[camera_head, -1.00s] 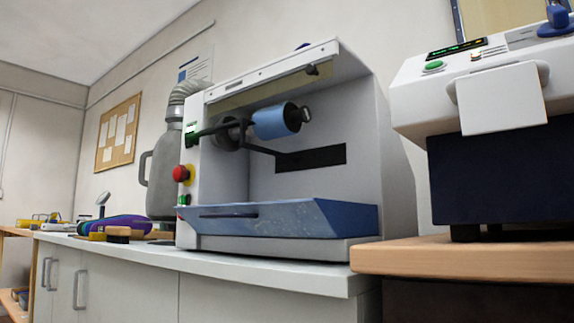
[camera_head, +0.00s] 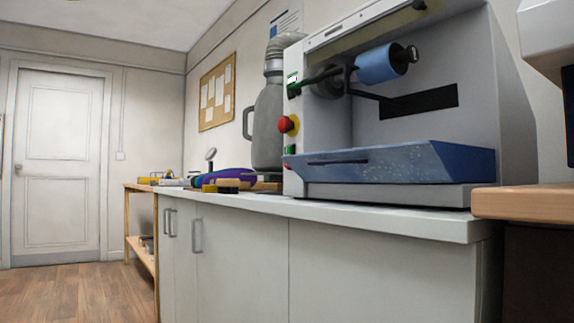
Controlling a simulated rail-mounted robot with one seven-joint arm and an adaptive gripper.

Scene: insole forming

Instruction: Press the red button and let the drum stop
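The red button (camera_head: 284,124) is a mushroom knob on a yellow base on the left side of the grey grinding machine (camera_head: 519,130). The blue drum (camera_head: 376,65) sits on a shaft inside the machine's open front. Whether the drum turns cannot be told. Small green switches (camera_head: 290,150) sit below the red button. My gripper is not in view.
The machine stands on a white counter (camera_head: 400,220). A grey canister with a hose (camera_head: 268,125), a purple item (camera_head: 232,175) and a brush (camera_head: 228,185) stand or lie to its left. A wooden table edge (camera_head: 525,202) juts in at right. Open floor (camera_head: 75,293) lies at left.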

